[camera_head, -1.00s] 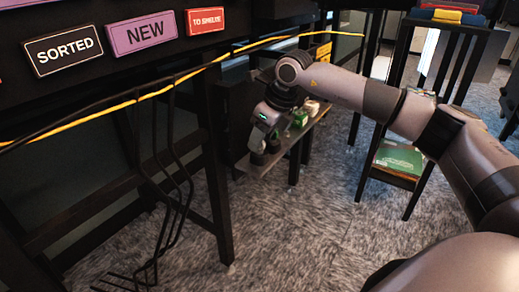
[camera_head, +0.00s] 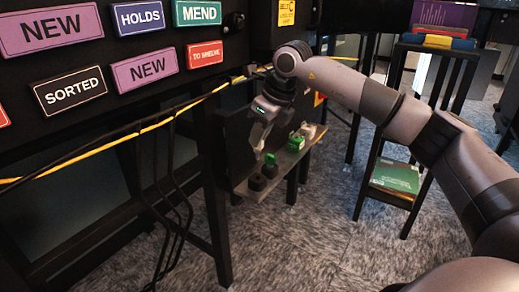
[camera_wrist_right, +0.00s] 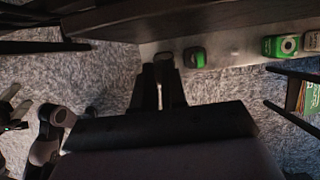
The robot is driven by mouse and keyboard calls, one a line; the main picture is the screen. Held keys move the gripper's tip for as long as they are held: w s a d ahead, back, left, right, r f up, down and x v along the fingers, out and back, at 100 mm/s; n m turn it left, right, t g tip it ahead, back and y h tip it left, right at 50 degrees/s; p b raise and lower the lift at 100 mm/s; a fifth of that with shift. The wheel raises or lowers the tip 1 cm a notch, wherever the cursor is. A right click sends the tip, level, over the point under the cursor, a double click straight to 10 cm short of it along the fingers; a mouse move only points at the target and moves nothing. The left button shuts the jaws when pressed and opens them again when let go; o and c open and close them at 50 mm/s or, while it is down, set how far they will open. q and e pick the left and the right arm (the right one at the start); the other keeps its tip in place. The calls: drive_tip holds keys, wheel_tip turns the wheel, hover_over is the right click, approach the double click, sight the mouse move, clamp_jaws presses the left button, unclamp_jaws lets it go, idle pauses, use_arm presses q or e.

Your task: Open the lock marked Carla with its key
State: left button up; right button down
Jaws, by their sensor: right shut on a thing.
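My right gripper (camera_head: 258,152) hangs over the near end of a narrow shelf and is shut on a small thin thing, seen as a pale sliver between the fingers in the right wrist view (camera_wrist_right: 160,96). I cannot tell if it is a key. Several small locks stand in a row on the shelf: a black one (camera_head: 257,182), a dark one with a green part (camera_head: 270,165), a green one (camera_head: 296,142) and a pale one (camera_head: 309,130). No name on them is readable. What seems to be my left gripper (camera_wrist_right: 12,122) shows at the wrist view's left edge, its jaws unclear.
The shelf (camera_head: 287,163) is fixed to a dark frame. A yellow cable (camera_head: 150,128) and black cables hang at the left. Sign panels such as SORTED (camera_head: 70,91) are above. A dark stand (camera_head: 385,165) with a green book (camera_head: 395,177) is at the right.

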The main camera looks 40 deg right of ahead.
use_arm(q)
drive_tip(key=s+a+r+y+p, duration=0.1)
drive_tip(key=a+r+y+p, duration=0.1)
drive_tip(key=r+p, duration=0.4)
drive_tip(key=shift+a+m+p, duration=0.4)
drive_tip(key=shift+a+p, duration=0.25)
drive_tip(key=shift+p, duration=0.5)
use_arm(e)
wheel_tip(320, 180, up, 17)
drive_tip(key=shift+f, duration=0.2)
